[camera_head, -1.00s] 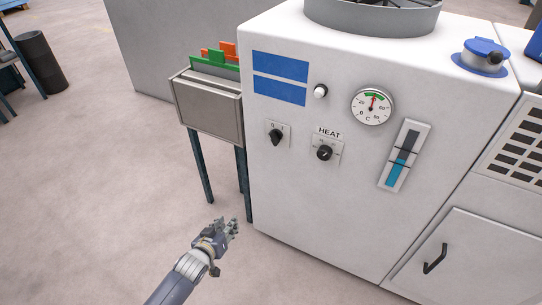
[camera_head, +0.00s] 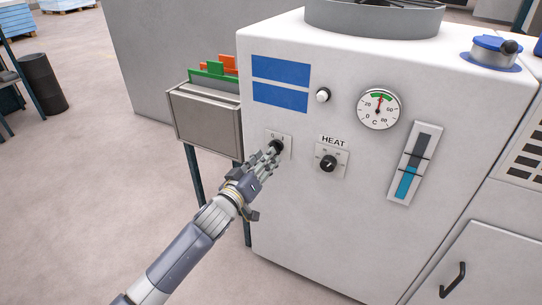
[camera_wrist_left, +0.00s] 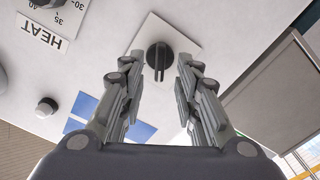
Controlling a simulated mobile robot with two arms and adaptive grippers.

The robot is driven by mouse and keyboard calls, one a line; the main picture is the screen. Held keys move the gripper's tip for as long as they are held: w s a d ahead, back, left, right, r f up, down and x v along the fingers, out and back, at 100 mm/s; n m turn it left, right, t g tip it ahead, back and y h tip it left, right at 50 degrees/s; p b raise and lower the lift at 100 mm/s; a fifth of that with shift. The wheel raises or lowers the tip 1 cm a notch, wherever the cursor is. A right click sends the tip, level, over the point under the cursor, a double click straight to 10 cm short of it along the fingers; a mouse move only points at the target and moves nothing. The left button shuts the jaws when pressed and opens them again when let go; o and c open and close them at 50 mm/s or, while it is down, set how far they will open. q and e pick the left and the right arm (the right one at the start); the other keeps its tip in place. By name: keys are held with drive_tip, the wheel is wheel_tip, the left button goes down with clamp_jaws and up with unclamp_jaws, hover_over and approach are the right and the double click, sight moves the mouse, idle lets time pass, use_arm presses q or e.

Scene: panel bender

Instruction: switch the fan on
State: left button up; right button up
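A black rotary knob (camera_head: 277,146) on a small white plate sits on the front of the white cabinet, left of the HEAT knob. In the left wrist view the knob (camera_wrist_left: 159,55) lies ahead, between the two fingers. My left gripper (camera_head: 272,156) is at the knob, its fingers partly covering it. In the left wrist view the gripper (camera_wrist_left: 170,75) is open, with a finger on each side of the knob and a gap to both. Whether the fingertips touch the plate cannot be told. A round fan housing (camera_head: 375,18) stands on top of the cabinet. My right gripper is not in view.
The HEAT knob (camera_head: 328,163) is close to the right of the gripper. A white button (camera_head: 323,95), a dial gauge (camera_head: 379,109) and a blue level gauge (camera_head: 414,164) are on the same panel. A grey folder bin (camera_head: 207,119) stands left of the cabinet.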

use_arm(q)
drive_tip(key=shift+b+x, duration=0.35)
drive_tip(key=shift+x, duration=1.65)
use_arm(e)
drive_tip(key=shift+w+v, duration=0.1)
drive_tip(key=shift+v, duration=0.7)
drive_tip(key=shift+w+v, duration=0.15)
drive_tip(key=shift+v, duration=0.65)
use_arm(q)
clamp_jaws()
